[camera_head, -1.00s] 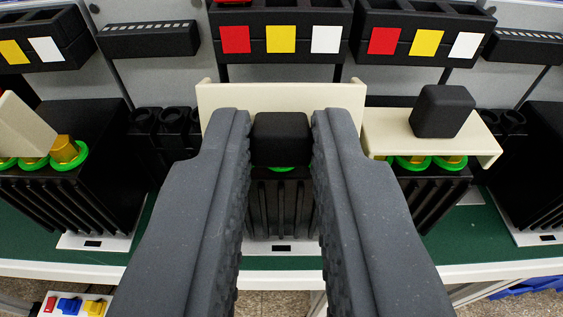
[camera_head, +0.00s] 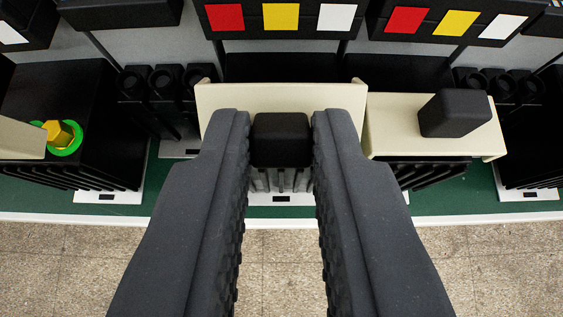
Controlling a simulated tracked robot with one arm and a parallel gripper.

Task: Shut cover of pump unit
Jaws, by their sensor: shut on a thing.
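My gripper (camera_head: 282,117) is in the middle of the view, its two dark fingers shut on the black knob (camera_head: 282,138) of the cream cover. The cover (camera_head: 282,96) shows as a broad cream panel behind the fingertips, and its ends stick out to the left and right of them. The black ribbed pump unit (camera_head: 283,180) shows below the knob, between the fingers. Most of the unit is hidden by the knob and fingers, so I cannot tell whether the cover touches it.
At right, a cream cover with a black knob (camera_head: 455,114) lies flat over a neighbouring black unit (camera_head: 430,174). At left, another black unit (camera_head: 105,130) shows a yellow part in a green ring (camera_head: 66,137). Label boxes (camera_head: 282,17) hang behind. Floor lies in front.

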